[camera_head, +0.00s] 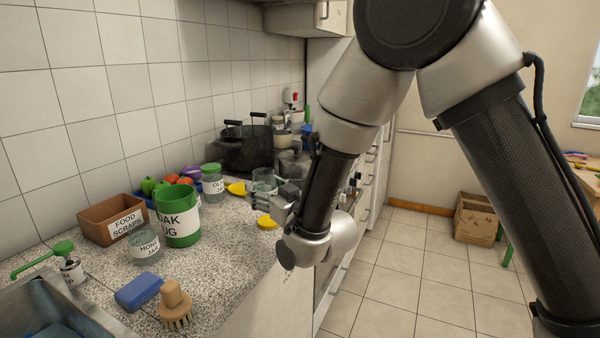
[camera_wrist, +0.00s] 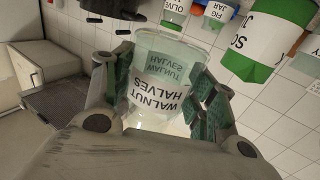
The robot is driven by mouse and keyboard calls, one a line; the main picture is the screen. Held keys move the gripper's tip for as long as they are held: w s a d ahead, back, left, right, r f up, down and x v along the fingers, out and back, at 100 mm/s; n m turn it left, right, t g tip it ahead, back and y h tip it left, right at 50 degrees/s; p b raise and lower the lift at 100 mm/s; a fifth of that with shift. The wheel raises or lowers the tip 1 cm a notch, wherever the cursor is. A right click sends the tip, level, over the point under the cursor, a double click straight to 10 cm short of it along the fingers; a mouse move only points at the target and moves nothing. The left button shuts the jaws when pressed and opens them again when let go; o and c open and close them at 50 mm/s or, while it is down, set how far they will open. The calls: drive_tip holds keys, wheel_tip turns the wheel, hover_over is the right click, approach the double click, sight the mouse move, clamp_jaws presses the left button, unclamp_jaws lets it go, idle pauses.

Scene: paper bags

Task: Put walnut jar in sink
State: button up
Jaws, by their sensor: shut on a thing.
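The walnut jar (camera_wrist: 155,92) is clear glass with a "WALNUT HALVES" label. In the wrist view it sits between the two green-padded fingers of my gripper (camera_wrist: 158,100), which is shut on it. In the head view the jar (camera_head: 264,182) shows partly, with my gripper (camera_head: 272,198) around it above the counter; my arm hides part of this area. I cannot tell how far the jar is from the counter surface. The sink (camera_head: 58,305) is a metal basin at the lower left, partly cut off by the frame, well apart from my gripper.
Between jar and sink on the counter (camera_head: 225,240) are a green-and-white soak jug (camera_head: 178,222), a honey jar (camera_head: 145,246), a food scraps box (camera_head: 112,218), a blue sponge (camera_head: 138,291), a brush (camera_head: 175,304) and a soap dispenser (camera_head: 72,270). Dark pots (camera_head: 243,150) stand behind.

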drive_tip(key=w+d+f+m+t+h, duration=0.1)
drive_tip(key=w+d+m+h, duration=0.4)
drive_tip(key=d, duration=0.9)
drive_tip(key=w+d+f+m+t+h, duration=0.1)
drive_tip(key=d+f+m+h, duration=0.15)
drive_tip(key=d+h, duration=0.75)
drive_tip(key=w+d+f+m+t+h, duration=0.1)
drive_tip(key=w+d+m+t+h, duration=0.2)
drive_tip(key=d, duration=1.5)
drive_tip(key=s+a+r+n+g+y, duration=0.1)
drive_tip(key=a+n+y, duration=0.3)
drive_tip(key=a, duration=0.9)
drive_tip(key=s+a+r+n+y, duration=0.1)
drive_tip(key=s+a+r+y, duration=0.1)
drive_tip(key=a+y, duration=0.75)
drive_tip(key=s+a+r+n+g+y, duration=0.1)
drive_tip(key=s+a+n+g+y, duration=0.35)
drive_tip(key=a, duration=0.85)
drive_tip(key=s+a+r+n+g+y, duration=0.1)
drive_tip(key=s+a+n+g+y, duration=0.4)
drive_tip(key=a, duration=0.9)
drive_tip(key=shift+m+t+h, duration=0.4)
drive_tip(key=shift+t+h, duration=0.45)
drive_tip(key=shift+h, duration=0.05)
drive_tip(key=shift+s+d+f, duration=0.1)
drive_tip(key=shift+s+f, duration=0.05)
drive_tip(key=shift+f, duration=2.4)
drive_tip(key=shift+s+d+f, duration=0.1)
drive_tip(key=shift+s+f, duration=0.05)
drive_tip(key=shift+f, duration=2.4)
